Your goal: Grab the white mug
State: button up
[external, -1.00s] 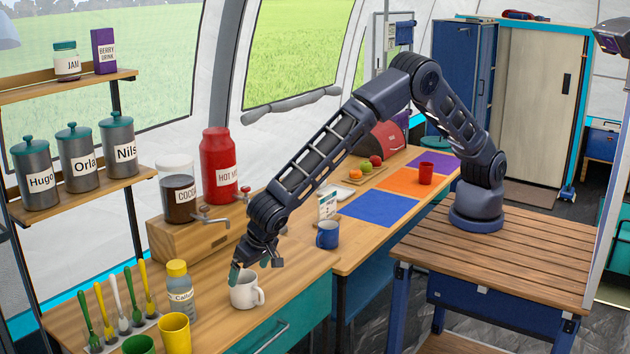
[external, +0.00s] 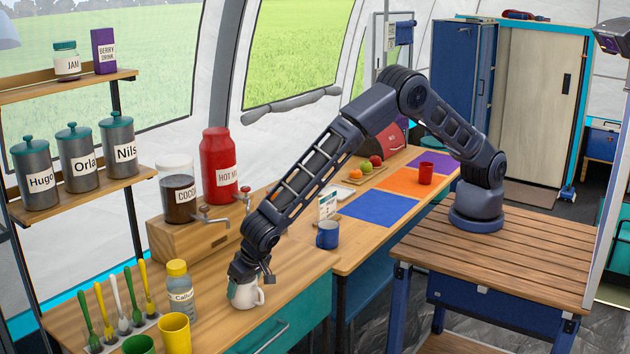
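The white mug (external: 246,296) stands upright on the wooden counter near its front edge, with its handle to the right. My gripper (external: 247,285) is down at the mug from above, with one finger at the mug's left side and the other near its right side by the handle. The fingers look apart around the upper part of the mug. Whether they press on it cannot be seen. My gripper hides part of the mug's rim.
A bottle with a yellow cap (external: 180,290) and a yellow cup (external: 174,333) stand left of the mug. A blue mug (external: 327,235) is to the right. A wooden dispenser stand (external: 200,238) with cocoa and red containers is behind. A spoon rack (external: 122,330) is at the left.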

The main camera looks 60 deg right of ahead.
jog(key=c, duration=0.4)
